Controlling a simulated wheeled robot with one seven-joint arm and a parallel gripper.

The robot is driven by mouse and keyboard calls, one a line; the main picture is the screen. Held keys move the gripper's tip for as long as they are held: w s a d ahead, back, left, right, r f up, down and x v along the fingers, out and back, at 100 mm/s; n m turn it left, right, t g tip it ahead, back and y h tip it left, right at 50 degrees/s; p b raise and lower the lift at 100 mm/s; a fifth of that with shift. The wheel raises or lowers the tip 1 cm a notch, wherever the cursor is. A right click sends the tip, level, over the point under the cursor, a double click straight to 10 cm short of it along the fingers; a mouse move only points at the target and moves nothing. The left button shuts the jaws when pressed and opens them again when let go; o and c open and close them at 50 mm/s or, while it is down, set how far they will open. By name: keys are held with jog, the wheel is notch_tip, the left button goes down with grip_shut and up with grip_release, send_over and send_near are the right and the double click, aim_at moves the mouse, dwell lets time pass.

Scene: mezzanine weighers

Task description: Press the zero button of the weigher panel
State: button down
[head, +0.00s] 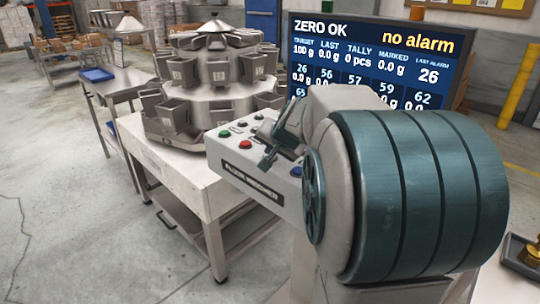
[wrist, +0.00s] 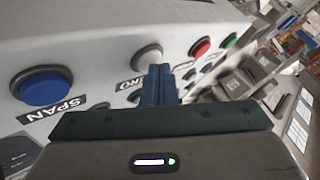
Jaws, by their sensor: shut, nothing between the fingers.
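The weigher panel (head: 240,172) is a light grey box facing up toward me, with coloured buttons. In the wrist view the white zero button (wrist: 146,56) has a label beside it, partly hidden by my fingers. My gripper (wrist: 160,68) is shut and empty, with its fingertips overlapping the near right edge of that button; I cannot tell whether they touch it. In the head view my gripper (head: 266,162) is over the panel and hides the zero button. The blue SPAN button (wrist: 42,87) is to the left. A red button (wrist: 200,47) and a green one (wrist: 230,40) are to the right.
A screen (head: 380,62) behind the panel reads "ZERO OK" and "no alarm". The multi-bucket weigher (head: 215,85) stands on a white table (head: 190,180) left of the panel. A steel side table with a blue tray (head: 97,75) is farther left. The floor at left is clear.

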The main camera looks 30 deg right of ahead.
jog(key=shift+r+p, duration=0.55)
jog(key=shift+r, duration=0.25)
notch_tip(320, 180, up, 5)
jog(key=p, duration=0.4)
dwell(0.5)
jog(key=s+a+f+n+g+y+p, duration=0.1)
jog(key=s+a+n+g, duration=0.15)
jog(key=s+a, duration=0.3)
jog(key=s+a+f+n+g+p, duration=0.1)
jog(key=s+a+n+p, duration=0.15)
jog(key=s+a, duration=0.3)
jog(key=s+a+f+n+g, duration=0.1)
jog(key=s+a+f+n, duration=0.1)
jog(key=s, duration=0.4)
jog(key=s+a+f+n+g, duration=0.2)
jog(key=s, duration=0.5)
jog(key=shift+a+f+n+p, duration=0.15)
jog(key=shift+a+n+p, duration=0.15)
jog(key=shift+p, duration=0.1)
